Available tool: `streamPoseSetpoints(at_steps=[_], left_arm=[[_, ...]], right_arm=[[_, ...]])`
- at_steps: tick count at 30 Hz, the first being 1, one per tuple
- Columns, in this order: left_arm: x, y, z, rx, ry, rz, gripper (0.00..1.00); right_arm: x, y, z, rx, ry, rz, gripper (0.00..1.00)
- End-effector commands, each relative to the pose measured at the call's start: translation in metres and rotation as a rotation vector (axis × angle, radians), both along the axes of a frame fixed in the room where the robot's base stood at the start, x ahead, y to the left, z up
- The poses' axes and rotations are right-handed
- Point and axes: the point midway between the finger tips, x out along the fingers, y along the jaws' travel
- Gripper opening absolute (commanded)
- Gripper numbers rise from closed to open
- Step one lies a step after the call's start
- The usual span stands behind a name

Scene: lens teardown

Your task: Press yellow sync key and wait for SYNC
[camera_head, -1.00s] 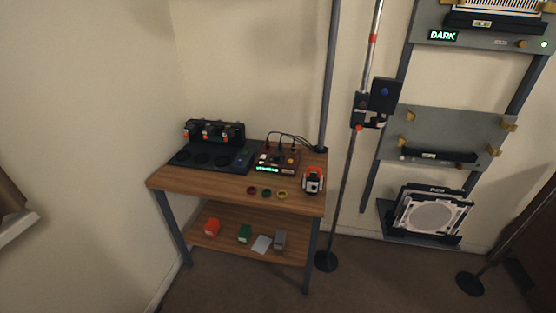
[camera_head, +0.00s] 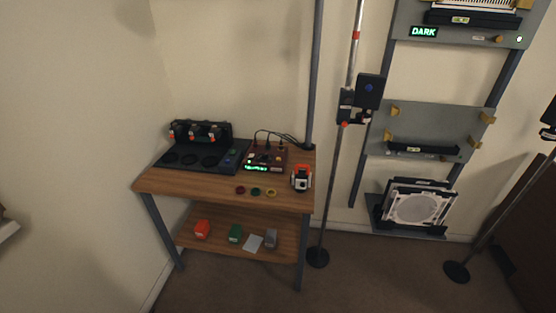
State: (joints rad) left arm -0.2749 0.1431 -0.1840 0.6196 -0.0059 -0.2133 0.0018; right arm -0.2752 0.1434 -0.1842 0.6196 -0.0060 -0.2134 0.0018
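A small dark red control box (camera_head: 279,156) with cables rising from its top stands at the back right of the wooden table. It has a lit green display (camera_head: 257,168) along its front, too small to read. Small coloured keys show on its top, but I cannot make out clearly which one is yellow. Neither of my grippers is in view.
A dark station (camera_head: 200,148) with round wells stands left of the box on the wooden table (camera_head: 180,182). An orange and white device (camera_head: 301,178) stands at the right edge. Coloured rings lie in front. A pole stand (camera_head: 334,190) and a wall rack (camera_head: 430,128) reading DARK are to the right.

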Motion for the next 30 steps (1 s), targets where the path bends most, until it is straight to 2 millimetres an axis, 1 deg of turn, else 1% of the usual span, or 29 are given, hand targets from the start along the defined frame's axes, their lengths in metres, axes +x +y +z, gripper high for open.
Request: streamPoseSetpoints(at_steps=[5, 8, 12, 15, 30], left_arm=[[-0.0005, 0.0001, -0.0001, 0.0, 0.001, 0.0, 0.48], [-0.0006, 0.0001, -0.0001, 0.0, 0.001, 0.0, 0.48], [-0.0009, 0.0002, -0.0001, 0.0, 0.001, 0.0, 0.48], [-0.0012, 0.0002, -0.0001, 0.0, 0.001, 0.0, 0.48], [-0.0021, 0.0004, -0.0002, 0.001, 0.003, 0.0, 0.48]], right_arm=[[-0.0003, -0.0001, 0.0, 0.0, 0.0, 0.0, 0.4], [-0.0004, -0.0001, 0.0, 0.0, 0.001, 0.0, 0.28], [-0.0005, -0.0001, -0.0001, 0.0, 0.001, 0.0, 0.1], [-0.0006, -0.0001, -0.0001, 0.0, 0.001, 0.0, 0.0], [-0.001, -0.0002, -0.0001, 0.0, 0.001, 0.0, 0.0]])
